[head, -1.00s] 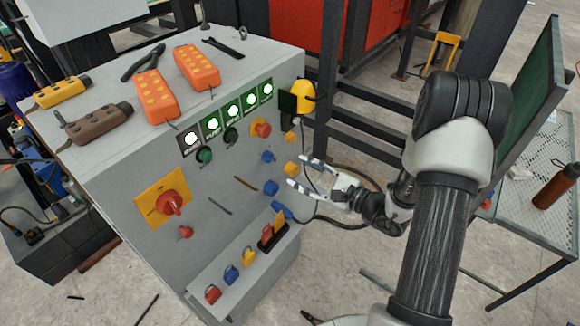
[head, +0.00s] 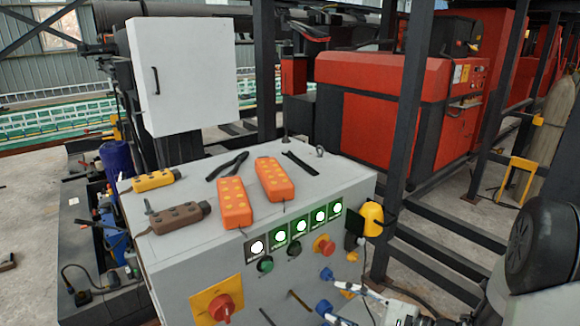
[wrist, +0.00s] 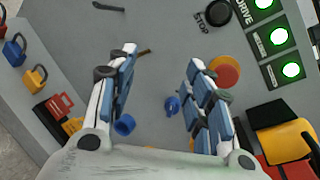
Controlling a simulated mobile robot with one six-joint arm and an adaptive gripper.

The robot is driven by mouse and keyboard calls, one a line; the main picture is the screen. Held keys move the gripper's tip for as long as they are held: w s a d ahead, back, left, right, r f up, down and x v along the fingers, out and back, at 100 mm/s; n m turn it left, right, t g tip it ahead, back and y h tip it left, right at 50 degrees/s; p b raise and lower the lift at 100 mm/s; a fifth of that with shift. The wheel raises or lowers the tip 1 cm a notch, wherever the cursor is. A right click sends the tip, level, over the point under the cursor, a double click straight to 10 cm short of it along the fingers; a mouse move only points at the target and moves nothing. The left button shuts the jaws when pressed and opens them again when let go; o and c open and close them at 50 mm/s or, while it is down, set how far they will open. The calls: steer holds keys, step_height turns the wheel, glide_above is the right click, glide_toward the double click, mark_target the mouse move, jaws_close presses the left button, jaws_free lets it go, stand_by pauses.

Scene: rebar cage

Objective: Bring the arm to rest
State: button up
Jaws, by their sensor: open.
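My gripper (head: 348,302) is at the lower edge of the head view, in front of the right part of the grey control cabinet's front panel (head: 185,285). In the wrist view my gripper (wrist: 162,57) is open, its two blue-padded fingers spread and nothing between their tips. A blue knob (wrist: 172,105) shows on the panel between the fingers, and another blue one (wrist: 124,125) beside the left finger. A red button on a yellow base (wrist: 226,72) is partly behind the right finger. Whether a finger touches the panel cannot be told. Most of my arm is out of the head view.
Orange pendants (head: 235,203), a brown one (head: 180,217) and a yellow one (head: 153,180) lie on the cabinet top. A yellow device (head: 371,218) sticks out at its right corner. Dark steel posts (head: 405,100) stand behind. Coloured padlocks (wrist: 36,78) line a ledge.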

steer(key=s+a+r+n+g+h, duration=0.2)
steer(key=s+a+r+n+g, duration=0.1)
steer(key=s+a+n+g, duration=0.4)
steer(key=s+a+r+n+g+h, duration=0.2)
steer(key=s+r+n, duration=0.15)
steer(key=s, duration=0.65)
steer(key=s+d+r+n+t+h, duration=0.4)
steer(key=s+d+n+h, duration=0.2)
steer(key=d+h, duration=0.2)
steer(key=shift+d+r+n+h, duration=0.2)
steer(key=shift+d+n+h, duration=0.2)
steer(key=shift+d, duration=0.2)
